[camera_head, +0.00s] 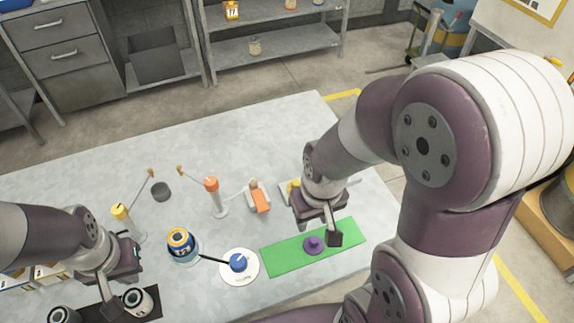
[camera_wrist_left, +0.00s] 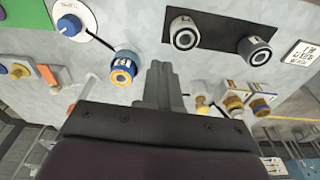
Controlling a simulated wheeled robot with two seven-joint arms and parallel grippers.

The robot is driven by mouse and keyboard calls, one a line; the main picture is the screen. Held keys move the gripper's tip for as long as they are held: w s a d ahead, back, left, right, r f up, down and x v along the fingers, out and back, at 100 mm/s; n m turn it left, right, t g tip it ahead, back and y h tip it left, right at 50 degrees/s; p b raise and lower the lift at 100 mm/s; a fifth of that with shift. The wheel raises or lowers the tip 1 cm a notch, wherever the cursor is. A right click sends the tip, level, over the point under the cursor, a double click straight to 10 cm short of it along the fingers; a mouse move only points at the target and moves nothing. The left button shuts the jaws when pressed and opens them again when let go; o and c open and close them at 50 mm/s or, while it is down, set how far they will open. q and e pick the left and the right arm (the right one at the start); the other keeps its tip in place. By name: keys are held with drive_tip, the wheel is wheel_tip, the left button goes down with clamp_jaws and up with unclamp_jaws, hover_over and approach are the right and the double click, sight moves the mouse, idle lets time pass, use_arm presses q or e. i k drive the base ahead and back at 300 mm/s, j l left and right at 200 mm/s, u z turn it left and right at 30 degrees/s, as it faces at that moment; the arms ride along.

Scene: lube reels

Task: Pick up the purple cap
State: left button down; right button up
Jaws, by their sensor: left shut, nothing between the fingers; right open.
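The purple cap (camera_head: 314,243) sits on a green mat (camera_head: 285,256) at the right part of the table. My left gripper (camera_head: 110,307) is over the dark mat at the front left. In the left wrist view its fingers (camera_wrist_left: 162,78) are together, with nothing between them.
A blue-capped piece (camera_head: 238,262) stands on a white disc left of the green mat. A blue-and-yellow reel (camera_head: 181,243) stands further left. Two grey-white reels (camera_wrist_left: 184,35) lie on the dark mat. An orange-topped post (camera_head: 213,195) stands behind. The table's back left is clear.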

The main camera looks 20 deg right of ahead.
sight(313, 245)
drive_tip(key=k+l+z, duration=0.2)
drive_tip(key=l, duration=0.75)
drive_tip(key=l+z, duration=0.2)
drive_tip(key=l, duration=0.7)
drive_tip(key=i, duration=0.05)
